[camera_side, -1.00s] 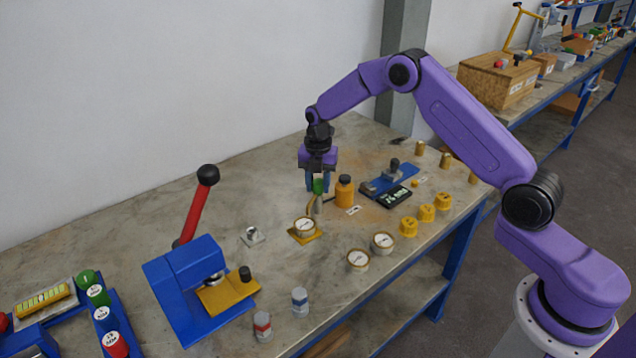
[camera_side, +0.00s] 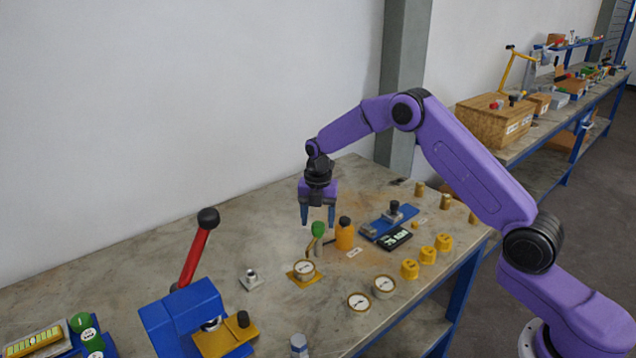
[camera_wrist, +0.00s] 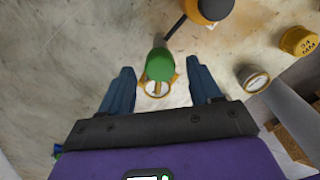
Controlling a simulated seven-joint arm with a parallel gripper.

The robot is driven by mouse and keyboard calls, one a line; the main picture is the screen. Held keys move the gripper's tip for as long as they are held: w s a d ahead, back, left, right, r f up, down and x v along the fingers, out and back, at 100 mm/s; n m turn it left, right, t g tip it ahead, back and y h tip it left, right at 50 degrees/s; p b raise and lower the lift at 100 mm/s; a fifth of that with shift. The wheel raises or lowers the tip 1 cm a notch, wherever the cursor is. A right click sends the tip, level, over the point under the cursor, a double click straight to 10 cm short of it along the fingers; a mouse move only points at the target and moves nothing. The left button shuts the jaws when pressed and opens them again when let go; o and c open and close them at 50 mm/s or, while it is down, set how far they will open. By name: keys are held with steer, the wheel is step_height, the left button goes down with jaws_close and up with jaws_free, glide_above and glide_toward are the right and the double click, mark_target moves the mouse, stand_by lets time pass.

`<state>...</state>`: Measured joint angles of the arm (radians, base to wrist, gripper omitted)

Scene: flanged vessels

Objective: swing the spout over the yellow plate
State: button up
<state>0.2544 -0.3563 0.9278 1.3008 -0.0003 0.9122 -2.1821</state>
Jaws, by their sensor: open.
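The spout (camera_side: 309,245) is a thin brass-coloured tube on a short grey post topped by a green knob (camera_side: 318,229). In the side view it slants down to the left, its end close to the yellow plate (camera_side: 293,276). A round white dial (camera_side: 304,268) sits on that plate. My gripper (camera_side: 318,221) is open and empty just above the knob. In the wrist view, the green knob (camera_wrist: 160,64) shows between my open fingers (camera_wrist: 160,70) and hides most of the spout. I cannot tell whether its tip is exactly over the plate.
An orange bottle (camera_side: 344,236) with a black cap stands close to the right of the post. Two more dials (camera_side: 383,286) and several yellow caps (camera_side: 428,255) lie to the right. A blue press with a red lever (camera_side: 194,256) stands at left.

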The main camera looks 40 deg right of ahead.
step_height(320, 180, up, 15)
stand_by(0.3)
steer(key=s+a+r+m, duration=0.1)
steer(key=s+a+m, duration=0.3)
steer(key=s, duration=0.7)
steer(key=s+a+r+m, duration=0.25)
steer(key=s+a, duration=0.45)
steer(key=s, duration=0.4)
steer(key=s+d+f+m, duration=0.2)
steer(key=s+d+m, duration=0.1)
steer(key=s, duration=0.8)
steer(key=s+d+f+m, duration=0.2)
steer(key=s+d+m, duration=0.2)
steer(key=s, duration=0.7)
steer(key=shift+f, duration=0.3)
